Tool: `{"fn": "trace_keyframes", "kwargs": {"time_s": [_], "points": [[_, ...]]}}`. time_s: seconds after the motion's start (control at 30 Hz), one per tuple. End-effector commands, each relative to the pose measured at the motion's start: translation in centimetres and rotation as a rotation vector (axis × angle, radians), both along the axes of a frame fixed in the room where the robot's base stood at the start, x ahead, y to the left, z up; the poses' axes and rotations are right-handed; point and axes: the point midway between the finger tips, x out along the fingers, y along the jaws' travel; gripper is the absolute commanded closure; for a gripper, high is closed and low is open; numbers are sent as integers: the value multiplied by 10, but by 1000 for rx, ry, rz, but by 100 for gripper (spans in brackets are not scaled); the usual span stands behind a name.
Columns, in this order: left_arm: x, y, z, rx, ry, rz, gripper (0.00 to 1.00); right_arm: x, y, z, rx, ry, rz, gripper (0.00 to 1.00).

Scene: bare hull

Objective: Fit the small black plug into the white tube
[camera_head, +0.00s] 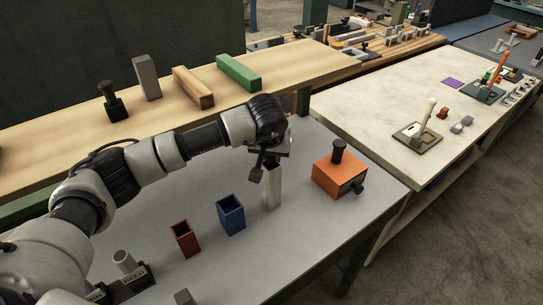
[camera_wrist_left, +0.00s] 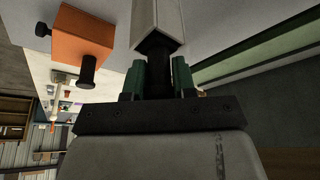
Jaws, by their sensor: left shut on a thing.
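The white tube (camera_head: 272,191) is square-sided and stands upright on the grey table, right of a blue tube. My left gripper (camera_head: 273,158) is directly above its top end. In the left wrist view my left gripper (camera_wrist_left: 157,78) has its green fingers shut on the small black plug (camera_wrist_left: 156,70). The white tube (camera_wrist_left: 158,16) lies just beyond the plug, in line with it. The plug overlaps the tube's near end in that view; I cannot tell how deep it sits. The plug is mostly hidden in the head view. My right gripper is not in view.
An orange box (camera_head: 336,176) with black knobs stands close right of the tube. A blue tube (camera_head: 231,215) and a red tube (camera_head: 185,239) stand to the left. Several blocks lie on the wooden bench (camera_head: 165,118) behind. The table's front right is clear.

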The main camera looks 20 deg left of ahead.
Motion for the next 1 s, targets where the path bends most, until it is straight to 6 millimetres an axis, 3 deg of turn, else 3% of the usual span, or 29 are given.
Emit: {"fn": "trace_keyframes", "kwargs": {"time_s": [0.2, 0.23, 0.4, 0.73, 1.0], "points": [[0, 0, -3, -1, -2, 0, 100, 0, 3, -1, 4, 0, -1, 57], [0, 0, -3, -1, -1, 0, 71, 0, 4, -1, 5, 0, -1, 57], [0, 0, -3, -1, -1, 1, 48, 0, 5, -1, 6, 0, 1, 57], [-1, -1, 4, -1, -3, 0, 48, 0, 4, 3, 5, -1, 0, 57], [-20, -3, 53, 0, -4, -2, 48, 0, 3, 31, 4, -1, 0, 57]]}}
